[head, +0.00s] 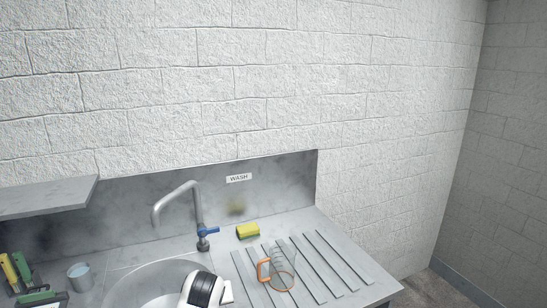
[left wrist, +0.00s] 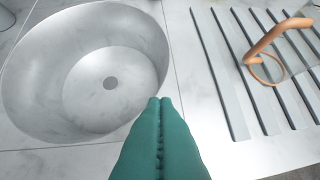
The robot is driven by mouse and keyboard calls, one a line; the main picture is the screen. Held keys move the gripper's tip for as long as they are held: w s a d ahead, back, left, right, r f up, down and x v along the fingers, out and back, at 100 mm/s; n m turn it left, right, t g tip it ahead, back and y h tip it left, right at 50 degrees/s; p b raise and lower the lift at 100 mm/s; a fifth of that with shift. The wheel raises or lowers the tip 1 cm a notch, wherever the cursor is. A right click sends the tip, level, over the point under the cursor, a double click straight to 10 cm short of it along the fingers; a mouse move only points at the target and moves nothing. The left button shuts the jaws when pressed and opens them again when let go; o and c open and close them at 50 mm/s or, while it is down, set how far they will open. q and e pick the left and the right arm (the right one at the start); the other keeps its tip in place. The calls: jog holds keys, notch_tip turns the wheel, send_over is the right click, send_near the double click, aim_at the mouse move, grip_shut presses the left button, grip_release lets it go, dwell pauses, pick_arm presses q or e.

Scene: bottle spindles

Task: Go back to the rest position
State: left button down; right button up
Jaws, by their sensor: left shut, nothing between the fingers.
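My left gripper (left wrist: 160,102) shows in the left wrist view as two teal fingers pressed together, with nothing between them. It hangs over the counter by the near right rim of the round sink basin (left wrist: 110,83), left of the ribbed drainboard (left wrist: 228,85). In the head view a white and black part of my arm shows at the bottom, in front of the basin; the fingers are hidden there. My right gripper is in neither view.
A clear jug with an orange handle (head: 264,272) stands on the drainboard, right of my arm. A yellow sponge (head: 248,231) lies behind it. The tap (head: 198,215) rises behind the basin. A small bucket (head: 80,277) and green tools (head: 22,268) are at left, below a shelf (head: 45,197).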

pick_arm(q)
jog(key=shift+m+g, duration=0.5)
jog(key=shift+m, duration=0.1)
jog(key=s+f, duration=0.2)
jog(key=s, duration=0.1)
jog(key=s+a+f, duration=0.1)
jog(key=s+f, duration=0.1)
jog(key=s, duration=0.1)
jog(key=s+a+f, duration=0.1)
jog(key=s+f, duration=0.1)
jog(key=shift+s+f, duration=0.1)
jog(key=shift+s, duration=0.3)
jog(key=s+a+f+m+g+h, duration=0.1)
jog(key=s+m, duration=0.1)
jog(key=s, duration=1.2)
jog(key=s+a+m+g+h, duration=0.1)
jog(key=s+a+m, duration=0.1)
jog(key=s, duration=1.2)
notch_tip(320, 180, down, 27)
jog(key=g+b, duration=0.1)
jog(key=g, duration=0.1)
jog(key=s+a+f+g+b, duration=0.1)
jog(key=s+a+f, duration=0.1)
jog(key=s+f, duration=1.5)
jog(key=shift+s+a+f+m+b, duration=0.15)
jog(key=shift+a+f+m+b, duration=0.2)
jog(key=shift+f, duration=0.25)
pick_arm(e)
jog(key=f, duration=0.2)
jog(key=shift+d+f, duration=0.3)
